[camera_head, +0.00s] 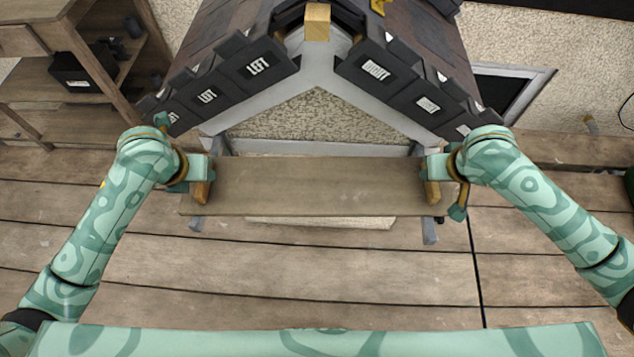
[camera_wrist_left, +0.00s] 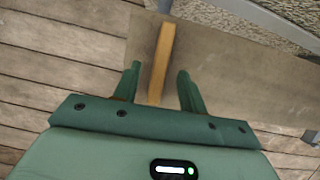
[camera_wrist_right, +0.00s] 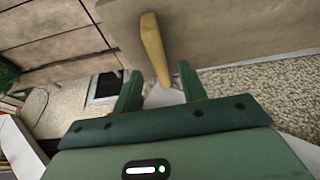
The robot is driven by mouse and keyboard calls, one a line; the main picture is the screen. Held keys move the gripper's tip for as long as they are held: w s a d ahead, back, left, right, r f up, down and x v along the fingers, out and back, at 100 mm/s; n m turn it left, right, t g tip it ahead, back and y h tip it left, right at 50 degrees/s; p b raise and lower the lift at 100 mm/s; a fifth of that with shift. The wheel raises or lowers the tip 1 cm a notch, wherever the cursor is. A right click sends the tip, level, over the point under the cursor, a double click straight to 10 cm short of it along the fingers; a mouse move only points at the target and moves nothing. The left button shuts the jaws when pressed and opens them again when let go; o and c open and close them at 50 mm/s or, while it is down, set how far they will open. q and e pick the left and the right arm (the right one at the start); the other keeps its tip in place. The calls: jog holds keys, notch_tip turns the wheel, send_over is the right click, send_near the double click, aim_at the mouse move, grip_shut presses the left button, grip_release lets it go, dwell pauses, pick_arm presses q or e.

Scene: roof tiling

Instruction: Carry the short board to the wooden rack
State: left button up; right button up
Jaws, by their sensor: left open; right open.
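The short board (camera_head: 320,187) lies level across the front of the small tiled roof model, with a light wooden grip bar near each end. My left gripper (camera_head: 201,172) is at the left bar; the left wrist view shows this bar (camera_wrist_left: 161,60) between its open fingers (camera_wrist_left: 158,78), with a gap on each side. My right gripper (camera_head: 434,170) is at the right bar; the right wrist view shows that bar (camera_wrist_right: 154,48) between its open fingers (camera_wrist_right: 160,78). The wooden rack (camera_head: 30,97) stands at the upper left, away from the board.
A black box (camera_head: 85,72) sits on the rack's shelf. Dark tiles (camera_head: 258,66) marked with labels cover both roof slopes above the board. A grey-framed window (camera_head: 520,85) is at the right. The plank floor (camera_head: 290,270) in front is clear.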

pick_arm(q)
jog(key=shift+x, duration=2.1)
pick_arm(e)
jog(key=shift+x, duration=2.1)
pick_arm(q)
grip_shut()
pick_arm(e)
grip_shut()
pick_arm(q)
jog(key=shift+r, duration=0.1)
pick_arm(e)
jog(key=shift+r, duration=0.1)
